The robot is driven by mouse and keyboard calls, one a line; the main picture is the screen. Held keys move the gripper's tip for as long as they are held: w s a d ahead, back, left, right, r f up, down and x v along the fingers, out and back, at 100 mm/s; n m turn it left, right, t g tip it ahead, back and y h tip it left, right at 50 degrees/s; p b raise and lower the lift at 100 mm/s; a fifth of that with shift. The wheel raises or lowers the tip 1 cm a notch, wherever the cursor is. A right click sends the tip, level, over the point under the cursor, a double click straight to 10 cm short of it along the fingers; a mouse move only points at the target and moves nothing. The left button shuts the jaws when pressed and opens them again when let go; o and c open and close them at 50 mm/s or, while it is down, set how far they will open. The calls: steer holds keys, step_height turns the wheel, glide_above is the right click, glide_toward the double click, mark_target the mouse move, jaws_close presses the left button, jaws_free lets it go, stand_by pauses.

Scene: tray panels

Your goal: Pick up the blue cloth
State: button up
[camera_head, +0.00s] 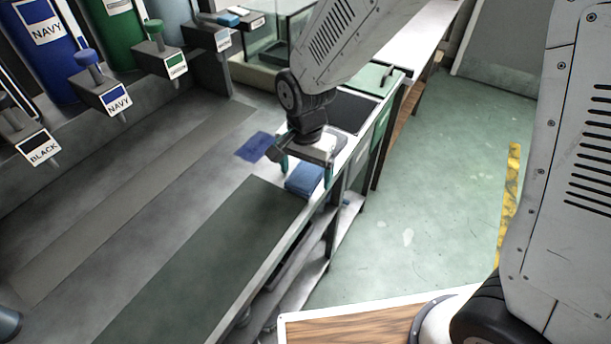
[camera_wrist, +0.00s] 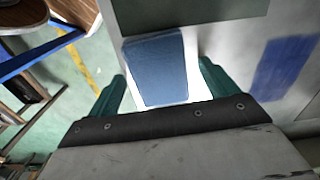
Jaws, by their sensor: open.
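A blue folded cloth (camera_head: 304,180) lies near the front edge of the workbench. In the wrist view the blue cloth (camera_wrist: 158,68) sits between and just beyond my two green fingertips. My gripper (camera_head: 303,163) is open above the cloth, with one finger toward each side of it. The gripper also shows in the wrist view (camera_wrist: 160,80), its fingers apart with nothing held. Whether the fingers touch the cloth cannot be told. A flat, darker blue patch (camera_head: 255,147) lies on the bench left of the cloth; it also shows in the wrist view (camera_wrist: 285,68).
A dark green mat (camera_head: 205,265) covers the bench in front of the cloth. Dispensers with labels such as NAVY (camera_head: 115,98) and BLACK (camera_head: 38,147) line the back. A glass tank (camera_head: 285,35) stands behind my arm. The green floor (camera_head: 430,190) is open at right.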

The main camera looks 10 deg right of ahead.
steer(key=c, duration=1.1)
steer(key=shift+o, duration=0.2)
steer(key=shift+r, duration=0.1)
